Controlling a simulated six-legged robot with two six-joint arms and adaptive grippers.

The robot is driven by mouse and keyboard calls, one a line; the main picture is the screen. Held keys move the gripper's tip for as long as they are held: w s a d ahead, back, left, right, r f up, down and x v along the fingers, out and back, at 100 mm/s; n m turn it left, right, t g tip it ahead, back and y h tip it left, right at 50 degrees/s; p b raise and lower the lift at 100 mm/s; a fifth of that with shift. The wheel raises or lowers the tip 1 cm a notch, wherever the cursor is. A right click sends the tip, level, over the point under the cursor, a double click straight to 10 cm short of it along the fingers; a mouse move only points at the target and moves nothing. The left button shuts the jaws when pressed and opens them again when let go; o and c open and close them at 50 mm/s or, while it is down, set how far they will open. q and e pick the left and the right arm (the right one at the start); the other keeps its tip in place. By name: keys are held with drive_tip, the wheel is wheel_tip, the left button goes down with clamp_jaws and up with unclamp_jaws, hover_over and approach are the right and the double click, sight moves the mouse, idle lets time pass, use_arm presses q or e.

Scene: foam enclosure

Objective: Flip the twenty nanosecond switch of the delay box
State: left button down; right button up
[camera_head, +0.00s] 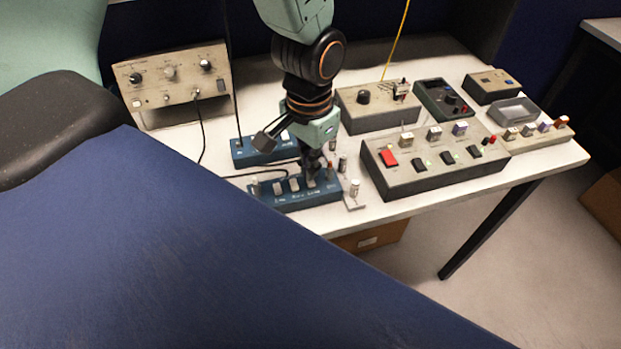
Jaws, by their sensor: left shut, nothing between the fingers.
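A blue box with a row of pale switches (294,200), which looks like the delay box, lies near the front edge of the white table. Its small labels are too blurred to read, so I cannot tell which switch is the twenty nanosecond one. My left gripper (313,176) points down over the right part of this box. Its fingers are shut and hold nothing. The fingertips are at or just above a switch; I cannot tell whether they touch. The gripper hides part of the box's back edge. My right gripper is not in view.
A second blue box (252,152) lies just behind. A grey box with a red switch (428,172) stands to the right, a beige instrument with knobs (176,83) at the back left. Small connectors (354,188) stand beside the blue box. A dark blue surface (170,250) fills the foreground.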

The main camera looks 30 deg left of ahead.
use_arm(q)
drive_tip(key=shift+f, duration=0.45)
drive_tip(key=shift+r, duration=0.1)
drive_tip(key=shift+w+r+p, duration=0.1)
drive_tip(key=shift+r+p, duration=0.6)
drive_tip(key=shift+p, duration=0.05)
wheel_tip(320, 180, up, 2)
drive_tip(key=shift+r+p, duration=0.1)
drive_tip(key=shift+p, duration=1.05)
drive_tip(key=shift+r+p, duration=0.95)
drive_tip(key=shift+p, duration=0.2)
drive_tip(key=shift+r+p, duration=0.7)
drive_tip(key=shift+r, duration=0.05)
drive_tip(key=shift+f, duration=0.1)
